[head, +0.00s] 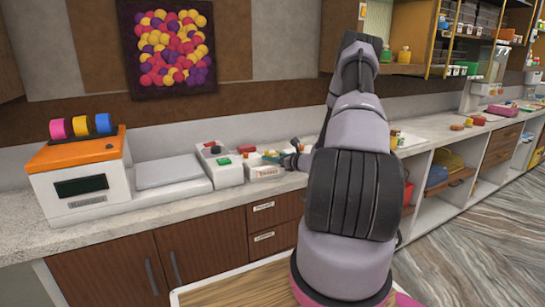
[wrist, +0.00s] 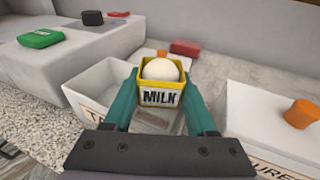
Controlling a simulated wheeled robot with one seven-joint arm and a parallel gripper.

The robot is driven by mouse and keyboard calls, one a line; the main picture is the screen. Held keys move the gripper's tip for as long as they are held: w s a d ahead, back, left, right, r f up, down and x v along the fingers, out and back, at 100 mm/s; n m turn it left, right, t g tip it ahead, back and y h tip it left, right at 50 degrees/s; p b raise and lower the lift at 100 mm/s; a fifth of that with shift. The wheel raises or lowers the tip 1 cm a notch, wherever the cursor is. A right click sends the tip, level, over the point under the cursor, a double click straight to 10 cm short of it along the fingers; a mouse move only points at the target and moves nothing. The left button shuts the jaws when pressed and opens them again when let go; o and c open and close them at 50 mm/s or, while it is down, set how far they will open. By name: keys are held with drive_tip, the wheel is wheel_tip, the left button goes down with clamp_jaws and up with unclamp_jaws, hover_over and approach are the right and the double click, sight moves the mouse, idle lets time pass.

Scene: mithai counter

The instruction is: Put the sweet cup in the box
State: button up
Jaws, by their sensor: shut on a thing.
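The sweet cup (wrist: 160,97) is a small yellow square cup with a white "MILK" label and a round white sweet in it. My gripper (wrist: 161,84) is shut on it, one teal finger on each side, and holds it upright. In the head view a white labelled box (head: 264,172) stands on the counter beside my gripper (head: 272,156), which is small there.
A second white box (wrist: 270,130), its label ending "URES", stands at right with an orange piece (wrist: 301,113). A grey-white unit with a green block (wrist: 40,38) is at left. A red block (wrist: 185,47) lies behind. An orange-topped machine (head: 78,165) stands far left.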

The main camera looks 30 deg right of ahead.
drive_tip(key=shift+f, duration=0.25)
drive_tip(key=o, duration=1.4)
drive_tip(key=shift+r, duration=0.15)
